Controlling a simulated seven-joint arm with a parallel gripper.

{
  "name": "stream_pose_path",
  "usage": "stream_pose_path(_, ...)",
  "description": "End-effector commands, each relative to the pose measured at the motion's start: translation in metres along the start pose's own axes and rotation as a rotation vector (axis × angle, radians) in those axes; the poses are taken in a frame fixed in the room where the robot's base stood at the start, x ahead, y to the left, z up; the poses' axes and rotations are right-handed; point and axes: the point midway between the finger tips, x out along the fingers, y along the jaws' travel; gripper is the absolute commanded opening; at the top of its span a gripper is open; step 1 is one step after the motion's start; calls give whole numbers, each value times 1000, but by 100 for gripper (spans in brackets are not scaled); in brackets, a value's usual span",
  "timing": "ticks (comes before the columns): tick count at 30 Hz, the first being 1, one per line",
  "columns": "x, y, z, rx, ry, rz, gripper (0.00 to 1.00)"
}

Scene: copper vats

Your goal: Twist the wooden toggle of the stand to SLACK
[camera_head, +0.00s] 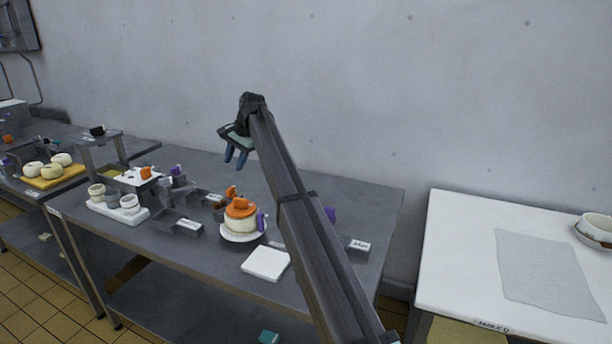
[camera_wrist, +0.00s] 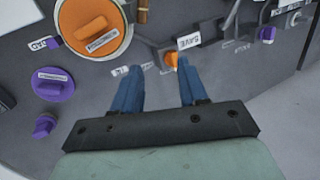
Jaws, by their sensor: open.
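My gripper (camera_head: 235,157) is open and empty, held above the back of the steel table with its blue fingers pointing down. In the wrist view its two fingers (camera_wrist: 157,82) are apart, and a small orange knob (camera_wrist: 171,60) shows near the right fingertip, beside a white label (camera_wrist: 189,41) that seems to read SAVE. A short brown, wood-coloured piece (camera_wrist: 142,12) shows at the top edge of the wrist view. I cannot tell whether it is the stand's toggle, and no SLACK mark is readable.
An orange-topped round piece (camera_head: 240,209) sits on a white plate on the steel table (camera_head: 330,192). It also shows in the wrist view (camera_wrist: 92,27), near purple knobs (camera_wrist: 53,85). A white square board (camera_head: 266,263) lies in front. A white table (camera_head: 460,235) stands right.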

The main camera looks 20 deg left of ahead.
Motion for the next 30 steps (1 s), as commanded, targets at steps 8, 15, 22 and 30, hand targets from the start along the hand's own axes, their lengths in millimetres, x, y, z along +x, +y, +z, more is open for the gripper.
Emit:
stream_pose_path(8, 0, 4, -9, -237, 76, -3, 43)
stream_pose_path(15, 0, 11, -17, -444, 150, 13, 43)
stream_pose_path(22, -1, 21, -25, -645, 225, 49, 43)
stream_pose_path(30, -5, 49, -40, -869, 327, 128, 43)
